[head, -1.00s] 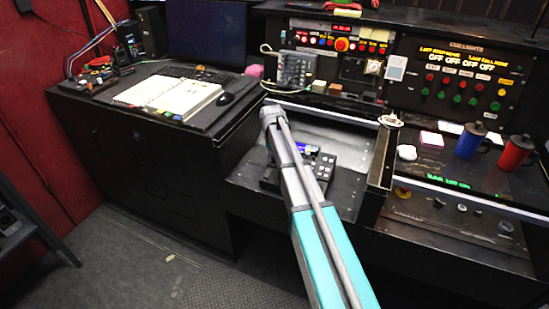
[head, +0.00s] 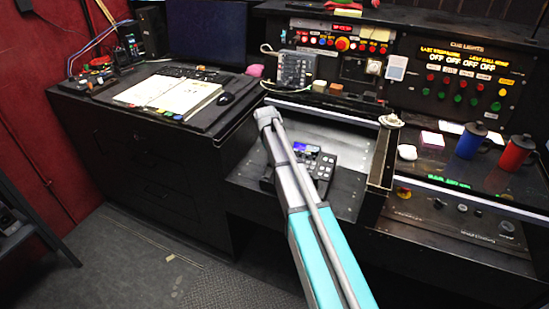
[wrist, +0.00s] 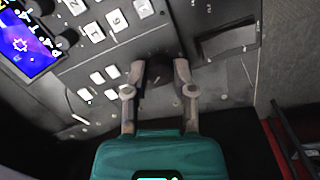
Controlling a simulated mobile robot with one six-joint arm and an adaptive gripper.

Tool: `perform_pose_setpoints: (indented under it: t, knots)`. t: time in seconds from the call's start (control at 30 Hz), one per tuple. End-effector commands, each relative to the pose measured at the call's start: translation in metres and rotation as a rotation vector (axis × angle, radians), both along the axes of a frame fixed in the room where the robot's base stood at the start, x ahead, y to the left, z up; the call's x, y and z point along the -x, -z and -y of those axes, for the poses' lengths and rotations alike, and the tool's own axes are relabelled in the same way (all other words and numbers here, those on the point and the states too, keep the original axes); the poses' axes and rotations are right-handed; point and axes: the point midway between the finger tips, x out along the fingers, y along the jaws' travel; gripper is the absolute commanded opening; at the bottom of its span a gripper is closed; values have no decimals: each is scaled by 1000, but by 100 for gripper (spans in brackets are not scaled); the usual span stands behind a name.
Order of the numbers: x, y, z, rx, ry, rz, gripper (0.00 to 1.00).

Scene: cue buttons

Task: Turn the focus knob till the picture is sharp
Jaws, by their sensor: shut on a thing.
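A black control box (head: 322,172) with a small blue screen (head: 306,149) sits on the desk in the head view, partly hidden behind my arm. In the wrist view, its blue screen (wrist: 22,45) at upper left shows a white star-like outline; its sharpness is hard to judge. My gripper (wrist: 158,72) points at the panel, with its two fingers on either side of a dark knob (wrist: 158,77), shut on it. The knob's markings cannot be made out. My fingertips are hidden in the head view.
White square keys (wrist: 112,20) and small dark knobs (wrist: 66,38) lie left of my fingers in the wrist view. A recessed slot (wrist: 228,40) is at right. In the head view, a blue mug (head: 470,140) and a red mug (head: 515,153) stand at right.

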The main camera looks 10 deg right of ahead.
Motion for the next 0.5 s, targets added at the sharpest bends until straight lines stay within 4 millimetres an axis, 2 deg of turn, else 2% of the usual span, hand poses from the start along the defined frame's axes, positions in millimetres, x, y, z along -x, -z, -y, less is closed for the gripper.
perform_pose_setpoints:
  t: [0.5]
  knots:
    - [2, 0, 0, 7, -53, -8, 0]
